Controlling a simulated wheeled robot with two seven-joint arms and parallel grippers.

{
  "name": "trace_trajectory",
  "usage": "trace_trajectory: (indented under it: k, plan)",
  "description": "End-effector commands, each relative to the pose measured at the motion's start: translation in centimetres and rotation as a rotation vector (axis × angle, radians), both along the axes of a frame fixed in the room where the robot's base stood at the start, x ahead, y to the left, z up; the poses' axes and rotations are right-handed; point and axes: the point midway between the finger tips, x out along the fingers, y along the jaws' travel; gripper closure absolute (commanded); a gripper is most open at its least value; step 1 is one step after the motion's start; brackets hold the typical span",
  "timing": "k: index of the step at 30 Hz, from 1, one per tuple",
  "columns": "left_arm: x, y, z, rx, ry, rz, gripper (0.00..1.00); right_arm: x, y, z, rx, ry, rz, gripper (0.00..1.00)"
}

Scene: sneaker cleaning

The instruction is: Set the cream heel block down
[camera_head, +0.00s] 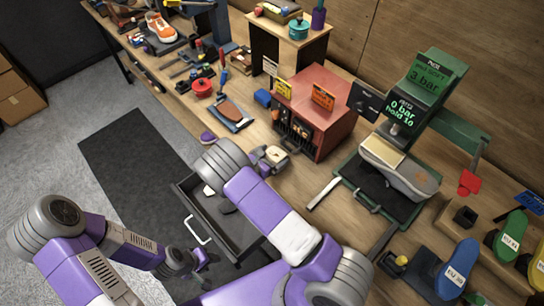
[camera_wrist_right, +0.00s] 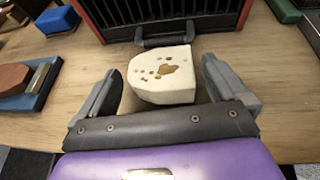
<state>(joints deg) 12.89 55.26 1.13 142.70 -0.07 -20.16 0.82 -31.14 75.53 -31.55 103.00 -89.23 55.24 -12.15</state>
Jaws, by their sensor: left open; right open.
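The cream heel block (camera_wrist_right: 160,77), with brown patches on its top, sits on the wooden bench just in front of the red box's dark handle in the right wrist view. My right gripper (camera_wrist_right: 163,88) is open around it, one finger on each side, with gaps showing at both fingers. In the head view the block (camera_head: 277,158) shows small at the right gripper (camera_head: 270,158), partly hidden by it. My left gripper (camera_head: 206,259) is low at the left, beside the open drawer; it is open and I see nothing in it.
The red box (camera_head: 322,108) with a slotted front stands right behind the block. An open dark drawer (camera_head: 193,186) juts out below the bench edge. A green press (camera_head: 437,90) holding a grey shoe (camera_head: 410,178) stands to the right. A brown-and-blue brush-like piece (camera_head: 232,113) lies left.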

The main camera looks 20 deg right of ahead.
Motion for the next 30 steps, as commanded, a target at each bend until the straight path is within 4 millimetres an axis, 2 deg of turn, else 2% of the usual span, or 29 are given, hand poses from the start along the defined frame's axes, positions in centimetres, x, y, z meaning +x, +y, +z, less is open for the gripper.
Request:
trace_trajectory:
  k: [15,21,30]
  plan:
    - [0.0,0.0,0.2,0.0,0.0,0.0,0.57,-4.0,8.4,3.9,0.001,-0.001,0.003,0.0]
    - [0.0,0.0,0.2,0.0,0.0,0.0,0.57,-4.8,9.8,4.6,0.0,0.001,0.0,0.0]
    - [0.0,0.0,0.2,0.0,0.0,0.0,0.57,-4.9,10.0,4.6,0.0,0.002,-0.001,0.0]
